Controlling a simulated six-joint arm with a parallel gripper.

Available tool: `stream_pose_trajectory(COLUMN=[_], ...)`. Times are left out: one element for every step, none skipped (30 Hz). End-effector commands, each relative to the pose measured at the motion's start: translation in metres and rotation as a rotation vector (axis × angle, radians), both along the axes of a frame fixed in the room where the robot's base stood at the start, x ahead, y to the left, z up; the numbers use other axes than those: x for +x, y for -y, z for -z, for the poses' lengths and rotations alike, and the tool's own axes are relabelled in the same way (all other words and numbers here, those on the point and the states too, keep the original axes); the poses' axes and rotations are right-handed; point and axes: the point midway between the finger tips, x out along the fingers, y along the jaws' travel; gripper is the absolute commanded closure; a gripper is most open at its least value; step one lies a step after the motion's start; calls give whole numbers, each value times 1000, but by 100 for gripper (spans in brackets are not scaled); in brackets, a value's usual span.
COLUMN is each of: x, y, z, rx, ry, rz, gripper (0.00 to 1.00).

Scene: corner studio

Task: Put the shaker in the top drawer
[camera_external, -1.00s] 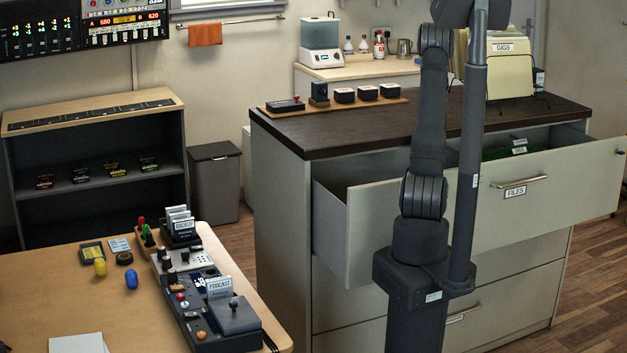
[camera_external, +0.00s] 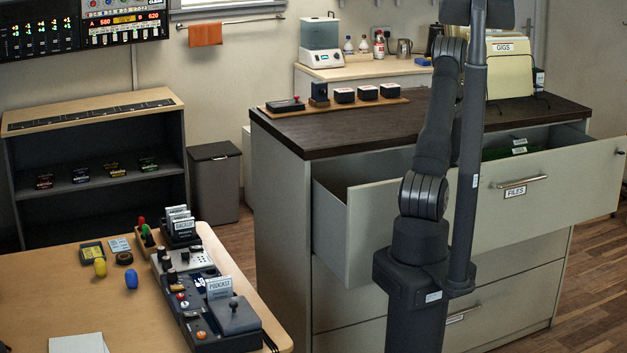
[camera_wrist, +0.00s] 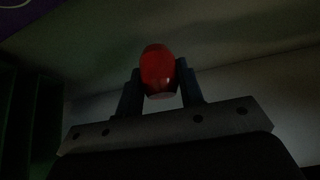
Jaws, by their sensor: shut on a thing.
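A red, rounded, egg-like shaker (camera_wrist: 157,65) shows in the wrist view. My gripper (camera_wrist: 161,87) is shut on it, one dark finger at each side. In the external view, the shaker and gripper are hidden behind my arm. The top drawer (camera_external: 570,187) is pulled out, with a FILES label and a bar handle on its front. The wrist view is dark, with pale panels behind the shaker and green upright shapes at the left. Whether the shaker touches the drawer floor cannot be told.
Green hanging files (camera_external: 511,151) fill the drawer's far right; its left part looks empty. A file rack with folders (camera_external: 510,75) stands on the cabinet top (camera_external: 345,132). A yellow egg (camera_external: 100,268) and a blue egg (camera_external: 131,281) lie on the desk (camera_external: 50,300).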

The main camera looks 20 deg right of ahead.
Motion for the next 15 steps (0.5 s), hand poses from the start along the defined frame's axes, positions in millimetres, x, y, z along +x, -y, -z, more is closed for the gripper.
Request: stream_pose_trajectory(x=[-3, -4, -5, -6, -7, -9, -10, -11, -12, -14, -14, -14, -14, -15, -15], y=[12, 19, 29, 35, 42, 51, 59, 65, 72, 77, 82, 86, 89, 91, 93], z=[0, 0, 1, 0, 0, 0, 0, 1, 1, 1, 0, 0, 0, 0, 0], rx=[-1, -2, -2, -1, -1, -2, -2, -2, -1, -1, -1, -2, -1, 0, 0], ry=[0, -1, 0, 0, 0, 0, 0, 0, -1, -1, -1, -1, -1, 0, 0], rz=[3, 2, 5, 3, 3, 4, 4, 2, 3, 3, 3, 1, 1, 1, 1], gripper=[88, 88, 88, 88, 88, 88, 88, 88, 88, 88, 88, 88, 88, 88, 88])
